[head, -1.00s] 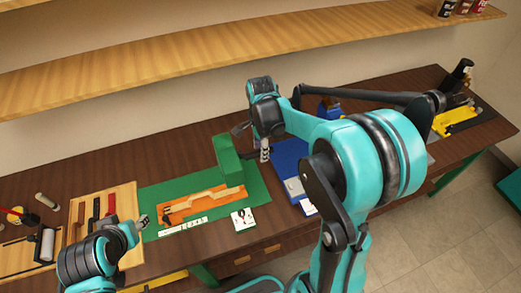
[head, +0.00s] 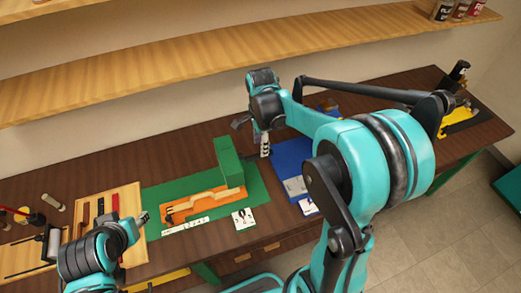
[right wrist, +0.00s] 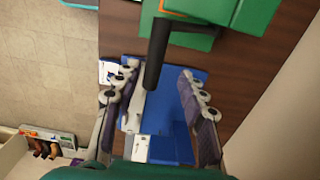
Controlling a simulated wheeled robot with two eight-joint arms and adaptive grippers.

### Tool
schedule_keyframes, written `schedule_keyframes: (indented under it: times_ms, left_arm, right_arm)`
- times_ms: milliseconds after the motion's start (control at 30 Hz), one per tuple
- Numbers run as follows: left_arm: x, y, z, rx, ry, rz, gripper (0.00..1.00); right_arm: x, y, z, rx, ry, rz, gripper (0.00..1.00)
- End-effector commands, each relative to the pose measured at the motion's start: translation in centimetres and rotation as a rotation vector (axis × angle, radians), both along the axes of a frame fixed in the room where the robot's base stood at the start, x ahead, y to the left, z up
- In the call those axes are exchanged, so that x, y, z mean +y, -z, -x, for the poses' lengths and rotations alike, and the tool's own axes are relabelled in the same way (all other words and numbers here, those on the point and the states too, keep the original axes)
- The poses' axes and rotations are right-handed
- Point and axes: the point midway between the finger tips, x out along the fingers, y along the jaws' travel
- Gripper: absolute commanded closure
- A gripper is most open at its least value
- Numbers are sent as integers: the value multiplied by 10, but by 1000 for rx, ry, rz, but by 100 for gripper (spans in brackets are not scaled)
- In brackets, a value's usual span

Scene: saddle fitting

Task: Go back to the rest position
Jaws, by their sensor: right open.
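My right gripper (head: 254,145) is open above the bench, between the green block (head: 228,162) and the blue mat (head: 289,160). In the right wrist view its two fingers (right wrist: 158,78) stand apart with the blue mat (right wrist: 190,75) below. A dark bar (right wrist: 154,55) shows between them; I cannot tell whether it touches a finger. The green block stands upright by an orange fixture (head: 176,216) on a green mat (head: 157,195). My left gripper (head: 143,219) is at the green mat's left edge; its jaws are too small to read.
A wooden tool board (head: 126,200) lies left of the green mat. A white card (head: 243,218) lies at the mat's front. A wooden shelf (head: 200,62) runs above the bench. A yellow and black tool (head: 458,116) sits at the far right.

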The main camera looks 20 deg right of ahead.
Motion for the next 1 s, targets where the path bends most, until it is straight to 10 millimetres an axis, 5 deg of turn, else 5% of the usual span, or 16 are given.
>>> schedule_keyframes:
  times_ms: [733,1000]
  left_arm:
    - [0,-8,0,0,0,0,59]
    - [0,-8,0,0,0,0,59]
  right_arm:
    - [1,-15,3,-11,-29,2,59]
    - [21,-52,47,-180,-488,60,59]
